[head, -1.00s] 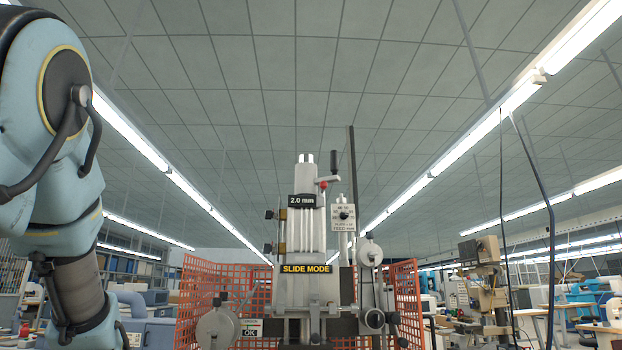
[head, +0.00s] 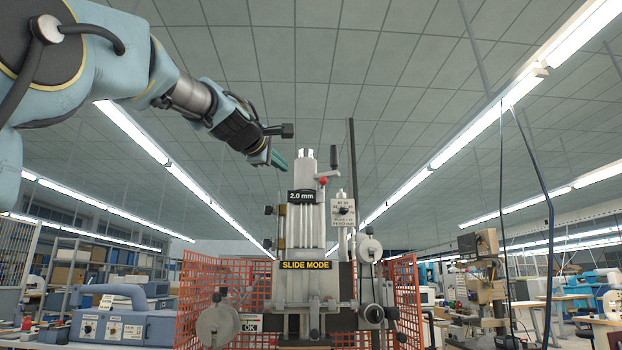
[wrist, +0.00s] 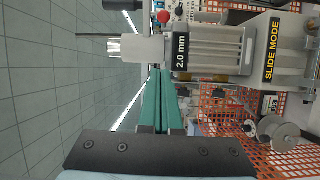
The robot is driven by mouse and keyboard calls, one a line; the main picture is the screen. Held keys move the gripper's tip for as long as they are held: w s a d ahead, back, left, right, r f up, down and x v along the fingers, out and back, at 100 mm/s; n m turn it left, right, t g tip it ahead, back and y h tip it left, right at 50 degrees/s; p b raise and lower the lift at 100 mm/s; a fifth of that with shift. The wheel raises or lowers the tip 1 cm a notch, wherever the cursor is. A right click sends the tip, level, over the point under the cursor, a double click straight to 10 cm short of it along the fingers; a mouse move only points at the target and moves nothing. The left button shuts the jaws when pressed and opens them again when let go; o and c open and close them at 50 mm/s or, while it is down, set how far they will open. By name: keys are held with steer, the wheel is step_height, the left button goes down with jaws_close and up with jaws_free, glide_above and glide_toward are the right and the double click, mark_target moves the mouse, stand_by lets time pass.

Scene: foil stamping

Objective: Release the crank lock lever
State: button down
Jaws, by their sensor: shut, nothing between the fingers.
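The stamping machine (head: 306,232) stands upright ahead, with a crank that has a black handle (head: 333,160) near its top right. A small lever with a red knob (head: 323,182) sits by the crank; I take it for the crank lock lever. The red knob (wrist: 163,17) also shows at the top of the wrist view. My gripper (head: 281,163), with green fingers, is up and left of the machine's top, apart from the red knob. The green fingers (wrist: 160,85) lie together in the wrist view, pointing toward the machine head beside the 2.0 mm label (wrist: 181,52).
A red mesh guard (head: 210,285) surrounds the machine's lower part. A grey-blue device (head: 125,318) stands at lower left. Another machine (head: 482,270) stands at right. The space above the machine is open.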

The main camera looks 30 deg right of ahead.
mark_target(322, 185)
steer(key=shift+w+d, duration=0.1)
steer(key=w+d+p, duration=0.4)
steer(key=d+p, duration=0.3)
steer(key=d, duration=0.3)
steer(key=shift+w+d+f, duration=0.2)
steer(key=shift+d+f, duration=0.05)
steer(key=shift+d, duration=0.05)
steer(key=shift+s, duration=0.15)
steer(key=shift+s+d, duration=0.1)
stand_by(0.4)
